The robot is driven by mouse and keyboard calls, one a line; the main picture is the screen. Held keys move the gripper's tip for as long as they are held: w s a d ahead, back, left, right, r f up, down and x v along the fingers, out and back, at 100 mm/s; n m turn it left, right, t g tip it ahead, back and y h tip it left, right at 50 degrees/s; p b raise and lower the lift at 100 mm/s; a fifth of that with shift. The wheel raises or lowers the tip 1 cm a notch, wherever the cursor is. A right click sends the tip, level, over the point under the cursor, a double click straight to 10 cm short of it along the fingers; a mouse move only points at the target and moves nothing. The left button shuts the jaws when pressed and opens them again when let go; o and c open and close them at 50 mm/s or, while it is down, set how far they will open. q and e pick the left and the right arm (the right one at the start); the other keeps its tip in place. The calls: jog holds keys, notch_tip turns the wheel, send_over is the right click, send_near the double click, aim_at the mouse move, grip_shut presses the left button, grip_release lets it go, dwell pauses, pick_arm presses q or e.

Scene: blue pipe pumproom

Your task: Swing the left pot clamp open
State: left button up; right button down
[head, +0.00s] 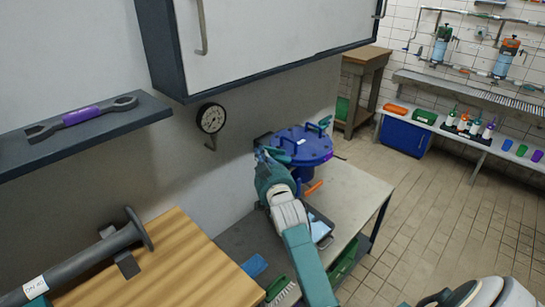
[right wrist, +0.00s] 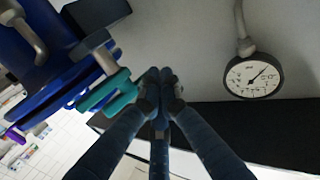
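The blue pot (head: 302,148) stands against the wall at the bench's far end, with a flat round lid. One teal clamp (head: 325,122) shows at the back right of its rim. The left teal clamp (right wrist: 108,93) shows in the right wrist view, at the edge of the blue pot (right wrist: 75,77). My right gripper (head: 264,156) is at the pot's left side in the head view, hiding much of that clamp. In the wrist view the right gripper (right wrist: 160,74) has its fingertips together, beside the clamp's end; I cannot tell whether they touch it. My left gripper is not in view.
A pressure gauge (head: 211,118) hangs on the wall left of the pot, under a wall cabinet (head: 265,40). An orange handle (head: 314,188) sticks out below the lid. A dark tray (head: 320,228) lies on the bench (head: 357,190). Open floor lies to the right.

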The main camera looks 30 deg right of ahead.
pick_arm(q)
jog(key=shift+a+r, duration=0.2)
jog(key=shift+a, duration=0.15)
pick_arm(e)
jog(key=shift+w+d, duration=0.1)
jog(key=shift+w, duration=0.55)
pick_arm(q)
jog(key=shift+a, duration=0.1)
pick_arm(e)
jog(key=shift+w+d, duration=0.1)
jog(key=shift+w, duration=0.1)
